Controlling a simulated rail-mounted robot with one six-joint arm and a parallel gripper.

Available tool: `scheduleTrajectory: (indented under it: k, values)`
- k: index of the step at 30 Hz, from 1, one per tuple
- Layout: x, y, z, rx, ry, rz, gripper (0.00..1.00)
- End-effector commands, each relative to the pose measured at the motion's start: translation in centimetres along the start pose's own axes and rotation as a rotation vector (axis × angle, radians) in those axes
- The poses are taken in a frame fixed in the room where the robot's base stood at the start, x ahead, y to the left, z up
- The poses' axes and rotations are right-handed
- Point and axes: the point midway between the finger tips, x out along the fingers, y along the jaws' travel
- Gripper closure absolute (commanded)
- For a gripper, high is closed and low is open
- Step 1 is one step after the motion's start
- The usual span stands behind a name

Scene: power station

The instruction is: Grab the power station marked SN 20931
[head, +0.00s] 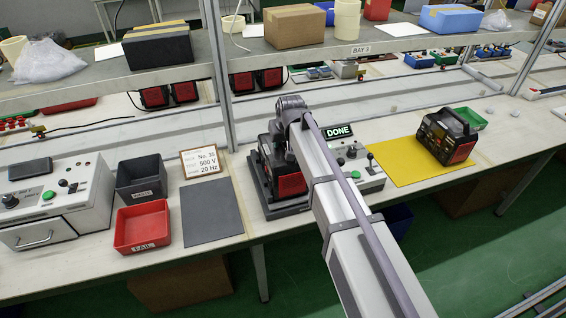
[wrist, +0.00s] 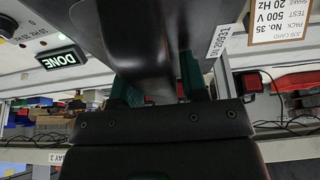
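A black power station with red end faces (head: 291,184) sits in the dark cradle (head: 287,210) of the tester, partly hidden by my arm. My gripper (wrist: 160,92) is at its top; the head view hides the fingers behind the arm. In the wrist view, which is upside down, the two green-padded fingers stand on either side of the station's dark handle (wrist: 145,55). Whether they press on it is unclear. A white serial label (wrist: 217,40) shows there, seemingly SN 20931. Another power station (head: 446,136) stands on the yellow mat (head: 405,161).
The tester's display (head: 338,132) reads DONE. A job card (head: 200,161) says No. 35, 500 V, 20 Hz. Left of the cradle are an empty grey mat (head: 212,213), a red FAIL bin (head: 142,227) and a grey bin (head: 140,180). A loaded shelf (head: 350,50) runs behind.

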Motion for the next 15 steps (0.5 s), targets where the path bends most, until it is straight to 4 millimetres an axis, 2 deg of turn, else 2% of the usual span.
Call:
scheduleTrajectory:
  k: [1, 12, 15]
  values:
    - [0.01, -0.04, 0.00, 0.000, 0.000, -0.001, 0.66]
    - [0.01, -0.04, 0.00, 0.000, 0.000, -0.001, 1.00]
    - [0.01, -0.04, 0.00, 0.000, 0.000, -0.001, 1.00]
